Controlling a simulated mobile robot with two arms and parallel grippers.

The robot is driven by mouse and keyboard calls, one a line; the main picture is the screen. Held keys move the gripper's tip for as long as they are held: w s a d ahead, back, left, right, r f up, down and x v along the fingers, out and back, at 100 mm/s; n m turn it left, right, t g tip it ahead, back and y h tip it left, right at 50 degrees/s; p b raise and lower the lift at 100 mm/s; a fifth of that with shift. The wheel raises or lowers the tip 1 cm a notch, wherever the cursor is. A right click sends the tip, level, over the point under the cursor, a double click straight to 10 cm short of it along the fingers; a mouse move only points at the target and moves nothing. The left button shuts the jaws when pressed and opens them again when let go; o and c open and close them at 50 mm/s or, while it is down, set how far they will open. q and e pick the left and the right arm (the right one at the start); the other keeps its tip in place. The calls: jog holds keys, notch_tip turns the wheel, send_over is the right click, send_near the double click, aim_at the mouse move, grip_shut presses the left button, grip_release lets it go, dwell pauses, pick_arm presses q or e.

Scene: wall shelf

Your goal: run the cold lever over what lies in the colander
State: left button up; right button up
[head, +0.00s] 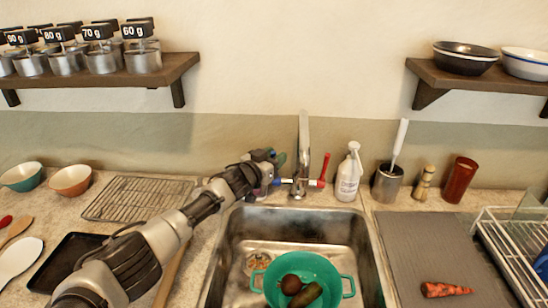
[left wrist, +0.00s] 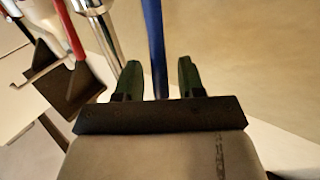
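The tap (head: 304,140) rises behind the sink. Its blue cold lever (head: 280,182) is on the left and its red lever (head: 324,168) on the right. My left gripper (head: 275,158) is beside the blue lever. In the left wrist view the blue lever (left wrist: 155,45) passes between the fingertips of my left gripper (left wrist: 159,78), with a gap on each side, so the gripper is open around it. I see no water running. My right gripper is not in view.
A white spray bottle (head: 348,178) and a metal pot with a brush (head: 387,184) stand right of the tap. A wire rack (head: 135,198) lies left of the sink.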

pick_arm(q)
grip_shut()
jog(key=shift+s+f, duration=0.1)
jog(key=shift+f, duration=0.1)
jog(key=s+m+t+h+b, duration=0.1)
jog(key=s+b, duration=0.1)
jog(key=b, duration=0.3)
jog(key=shift+s+f+m+t+h, duration=0.1)
jog(key=shift+m+t+h, duration=0.3)
grip_release()
